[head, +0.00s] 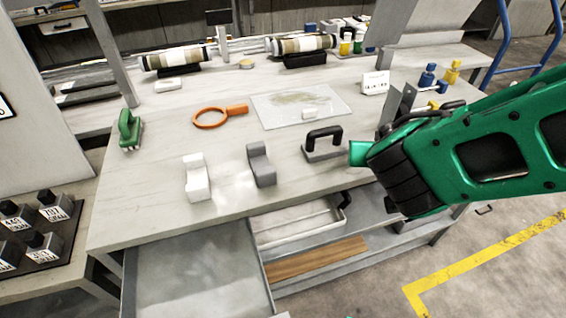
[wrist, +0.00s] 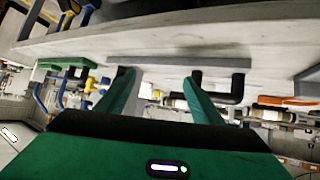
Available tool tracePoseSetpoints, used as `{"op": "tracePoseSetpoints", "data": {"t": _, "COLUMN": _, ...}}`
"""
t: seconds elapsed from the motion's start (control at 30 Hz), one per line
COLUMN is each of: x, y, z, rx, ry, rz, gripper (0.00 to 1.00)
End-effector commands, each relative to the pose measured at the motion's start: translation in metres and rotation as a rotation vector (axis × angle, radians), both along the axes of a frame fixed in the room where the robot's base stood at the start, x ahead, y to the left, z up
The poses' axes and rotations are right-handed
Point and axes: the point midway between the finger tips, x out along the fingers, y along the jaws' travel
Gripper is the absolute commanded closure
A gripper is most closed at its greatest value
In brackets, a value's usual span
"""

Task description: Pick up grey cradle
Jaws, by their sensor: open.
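The grey cradle (head: 261,165) stands near the front edge of the workbench, left of centre in the head view. It is a small block with a dipped top. A similar white cradle (head: 196,178) stands just left of it. My gripper (wrist: 162,88) is open, with its two green fingers apart and nothing between them in the wrist view. In the head view my green arm comes in from the right, and the gripper end is over the right part of the bench, well apart from the grey cradle.
A black-handled block (head: 323,143) stands between the grey cradle and my gripper. An orange ring tool (head: 210,118) and a clear sheet (head: 300,104) lie behind.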

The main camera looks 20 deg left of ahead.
Motion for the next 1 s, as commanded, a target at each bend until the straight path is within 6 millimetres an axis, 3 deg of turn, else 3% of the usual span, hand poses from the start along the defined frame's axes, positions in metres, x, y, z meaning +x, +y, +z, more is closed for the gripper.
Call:
{"op": "tracePoseSetpoints", "data": {"t": 0.03, "x": -0.015, "y": 0.036, "z": -0.003, "rx": 0.013, "ry": -0.03, "rz": 0.075, "gripper": 0.39}}
{"op": "tracePoseSetpoints", "data": {"t": 0.1, "x": -0.036, "y": 0.08, "z": -0.003, "rx": 0.044, "ry": -0.072, "rz": 0.166, "gripper": 0.39}}
{"op": "tracePoseSetpoints", "data": {"t": 0.2, "x": -0.069, "y": 0.133, "z": -0.003, "rx": 0.089, "ry": -0.12, "rz": 0.286, "gripper": 0.39}}
{"op": "tracePoseSetpoints", "data": {"t": 0.3, "x": -0.098, "y": 0.169, "z": -0.003, "rx": 0.125, "ry": -0.151, "rz": 0.376, "gripper": 0.39}}
{"op": "tracePoseSetpoints", "data": {"t": 0.43, "x": -0.124, "y": 0.196, "z": -0.004, "rx": 0.155, "ry": -0.171, "rz": 0.448, "gripper": 0.39}}
{"op": "tracePoseSetpoints", "data": {"t": 0.57, "x": -0.133, "y": 0.209, "z": -0.005, "rx": 0.17, "ry": -0.179, "rz": 0.477, "gripper": 0.39}}
{"op": "tracePoseSetpoints", "data": {"t": 1.0, "x": -0.097, "y": 0.241, "z": -0.023, "rx": 0.172, "ry": -0.181, "rz": 0.479, "gripper": 0.39}}
